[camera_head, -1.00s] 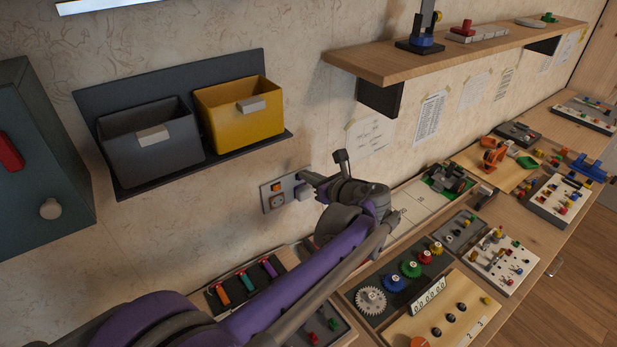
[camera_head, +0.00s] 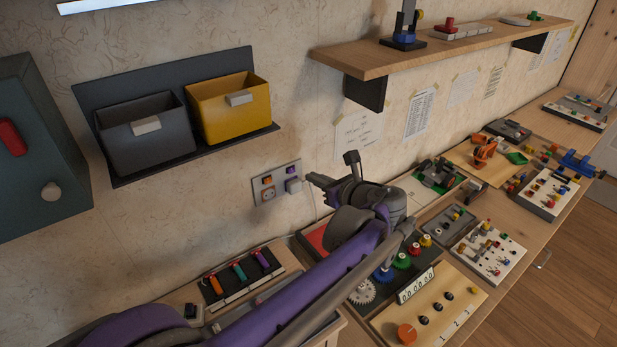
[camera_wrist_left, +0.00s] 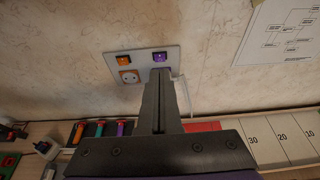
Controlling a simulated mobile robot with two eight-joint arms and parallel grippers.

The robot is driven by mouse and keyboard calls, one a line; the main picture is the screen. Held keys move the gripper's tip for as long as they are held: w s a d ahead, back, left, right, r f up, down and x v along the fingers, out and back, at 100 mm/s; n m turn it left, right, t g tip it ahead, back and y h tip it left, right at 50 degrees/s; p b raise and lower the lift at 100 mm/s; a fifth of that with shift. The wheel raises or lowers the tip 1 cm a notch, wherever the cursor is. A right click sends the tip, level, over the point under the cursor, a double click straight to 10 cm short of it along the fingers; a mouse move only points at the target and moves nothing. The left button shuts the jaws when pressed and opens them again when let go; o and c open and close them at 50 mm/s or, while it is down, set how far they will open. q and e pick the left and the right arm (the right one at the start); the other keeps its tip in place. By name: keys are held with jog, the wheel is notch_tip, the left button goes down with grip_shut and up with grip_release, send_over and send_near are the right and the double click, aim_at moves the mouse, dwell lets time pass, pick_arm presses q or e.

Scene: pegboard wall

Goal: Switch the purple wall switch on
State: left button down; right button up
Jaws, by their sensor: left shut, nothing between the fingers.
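The purple wall switch (camera_head: 292,170) sits at the upper right of a light grey wall plate (camera_head: 265,196). It also shows in the left wrist view (camera_wrist_left: 160,57), just above my fingertips. My left gripper (camera_head: 311,178) is shut and empty, pointing at the wall just right of the plate in the head view. In the left wrist view its closed fingers (camera_wrist_left: 160,74) overlap the plate's lower right part and hide what is there. I cannot tell whether the fingertips touch anything. The switch's rocker position is too small to read. My right gripper is not in view.
An orange switch (camera_head: 267,180) and a socket (camera_head: 268,193) share the plate, with a grey plug (camera_head: 294,186) below the purple switch. A grey bin (camera_head: 150,140) and a yellow bin (camera_head: 228,108) hang above left. A wooden shelf (camera_head: 440,55) is upper right. The workbench below is crowded.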

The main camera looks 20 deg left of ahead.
pick_arm(q)
jog(key=s+d+r, duration=0.1)
jog(key=d+r, duration=0.1)
jog(key=s+d+r, duration=0.1)
jog(key=d, duration=0.1)
jog(key=shift+s+r, duration=0.15)
jog(key=shift+r, duration=0.25)
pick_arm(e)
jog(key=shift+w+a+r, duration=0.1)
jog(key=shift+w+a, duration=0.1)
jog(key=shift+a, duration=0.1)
pick_arm(q)
jog(key=shift+a, duration=0.1)
